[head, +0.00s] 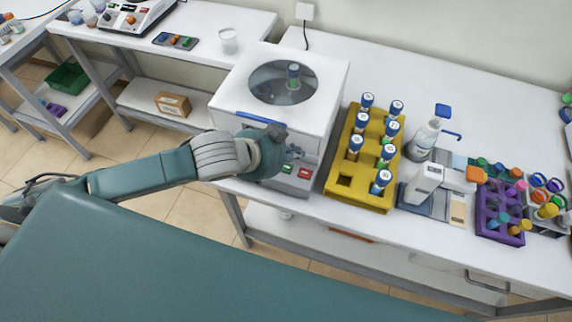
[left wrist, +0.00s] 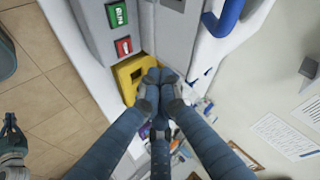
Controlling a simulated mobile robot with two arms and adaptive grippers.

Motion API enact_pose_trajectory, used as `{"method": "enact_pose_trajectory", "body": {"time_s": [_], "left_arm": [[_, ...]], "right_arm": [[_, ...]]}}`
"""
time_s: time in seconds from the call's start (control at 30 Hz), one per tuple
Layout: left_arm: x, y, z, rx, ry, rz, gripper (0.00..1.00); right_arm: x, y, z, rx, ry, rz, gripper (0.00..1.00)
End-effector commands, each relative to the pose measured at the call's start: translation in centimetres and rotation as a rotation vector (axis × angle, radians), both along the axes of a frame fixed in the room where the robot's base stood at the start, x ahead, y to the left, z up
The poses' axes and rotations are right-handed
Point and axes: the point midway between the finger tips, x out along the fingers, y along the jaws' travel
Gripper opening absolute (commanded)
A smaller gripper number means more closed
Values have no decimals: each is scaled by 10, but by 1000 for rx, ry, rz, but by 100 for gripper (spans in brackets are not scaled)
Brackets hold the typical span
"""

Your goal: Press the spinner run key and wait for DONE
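The white spinner (head: 228,95) stands on the bench with a tube showing through its round lid window. Its green run key (head: 288,168) and red key (head: 304,173) are on the front panel. The left wrist view shows the green key marked RUN (left wrist: 117,14) and the red key (left wrist: 124,46). My left gripper (head: 293,152) is at the spinner's front, near the keys. In the left wrist view its fingertips (left wrist: 160,76) are together with nothing between them, apart from the green key in the picture. What looks like my right gripper (left wrist: 12,135) shows small at the left edge. No display text is readable.
A yellow rack (head: 346,195) with several capped tubes stands close right of the spinner. Further right are a wash bottle (head: 425,138), a white device (head: 424,184) and a purple rack (head: 490,222). The bench behind the yellow rack is clear.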

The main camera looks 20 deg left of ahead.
Motion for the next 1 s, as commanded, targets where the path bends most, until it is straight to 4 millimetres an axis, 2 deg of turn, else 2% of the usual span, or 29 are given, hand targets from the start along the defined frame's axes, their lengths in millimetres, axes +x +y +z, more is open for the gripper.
{"method": "enact_pose_trajectory", "body": {"time_s": [0.03, 0.1, 0.27, 0.73, 1.0], "left_arm": [[8, 11, 3, 27, -16, -15, 0], [14, 19, 4, 47, -27, -29, 0], [21, 32, 6, 70, -37, -43, 0], [22, 33, 4, 71, -38, -46, 0], [22, 33, -16, 71, -38, -46, 0]], "right_arm": [[0, 1, 0, 2, -1, 0, 0], [0, 3, 0, 3, 0, -1, 0], [1, 6, 0, 7, -2, -1, 0], [4, 5, -2, 6, -6, -2, 0], [4, 1, -25, 3, -7, -1, 0]]}}
